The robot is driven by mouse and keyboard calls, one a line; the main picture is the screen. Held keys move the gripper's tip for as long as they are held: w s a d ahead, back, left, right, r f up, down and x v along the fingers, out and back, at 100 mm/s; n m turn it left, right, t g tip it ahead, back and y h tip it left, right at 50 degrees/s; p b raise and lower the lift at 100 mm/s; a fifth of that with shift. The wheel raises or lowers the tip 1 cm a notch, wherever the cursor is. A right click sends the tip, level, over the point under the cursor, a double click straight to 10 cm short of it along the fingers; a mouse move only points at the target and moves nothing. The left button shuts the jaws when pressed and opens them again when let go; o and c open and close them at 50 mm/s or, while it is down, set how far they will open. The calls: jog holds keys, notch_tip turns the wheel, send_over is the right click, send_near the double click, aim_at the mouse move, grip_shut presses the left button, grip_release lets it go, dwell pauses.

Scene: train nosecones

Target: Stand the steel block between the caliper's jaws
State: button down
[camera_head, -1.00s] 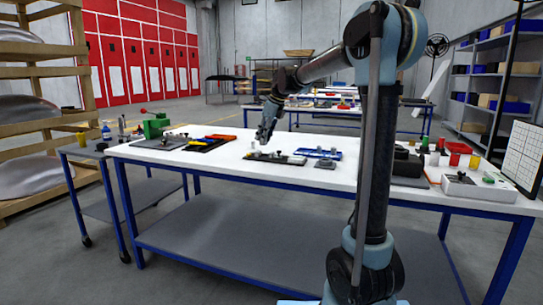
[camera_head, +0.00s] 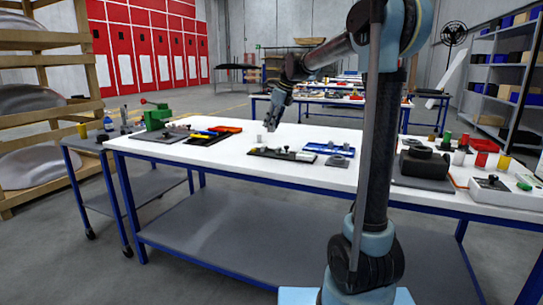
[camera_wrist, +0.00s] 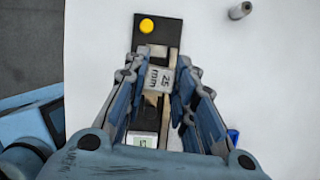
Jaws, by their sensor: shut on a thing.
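The steel block (camera_wrist: 159,79), a small grey block marked "25 mm", is held between the fingertips of my gripper (camera_wrist: 161,76) in the wrist view. The caliper (camera_wrist: 151,101) lies below it on a dark tray (camera_wrist: 131,56), its display (camera_wrist: 143,140) near the bottom of the view. The block hides part of the caliper, so I cannot tell how its jaws stand against the block. In the head view my gripper (camera_head: 271,123) is above the white table, behind the dark tray (camera_head: 268,153).
A yellow button (camera_wrist: 146,26) sits on the tray's far end. A grey cylinder (camera_wrist: 240,10) stands on the table to the right. In the head view a blue tray (camera_head: 329,148) and a grey fixture (camera_head: 338,161) are right of the caliper tray.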

jog(key=shift+w+r+n, duration=0.15)
jog(key=shift+r+n, duration=0.1)
jog(key=shift+n, duration=0.25)
notch_tip(320, 180, down, 10)
jog(key=shift+r, duration=0.1)
jog(key=shift+s+f, duration=0.2)
jog(key=shift+f, duration=0.05)
jog(key=c, duration=1.5)
grip_release()
jog(key=shift+o, duration=0.9)
jog(key=shift+w+f, duration=0.1)
jog(key=shift+f, duration=0.05)
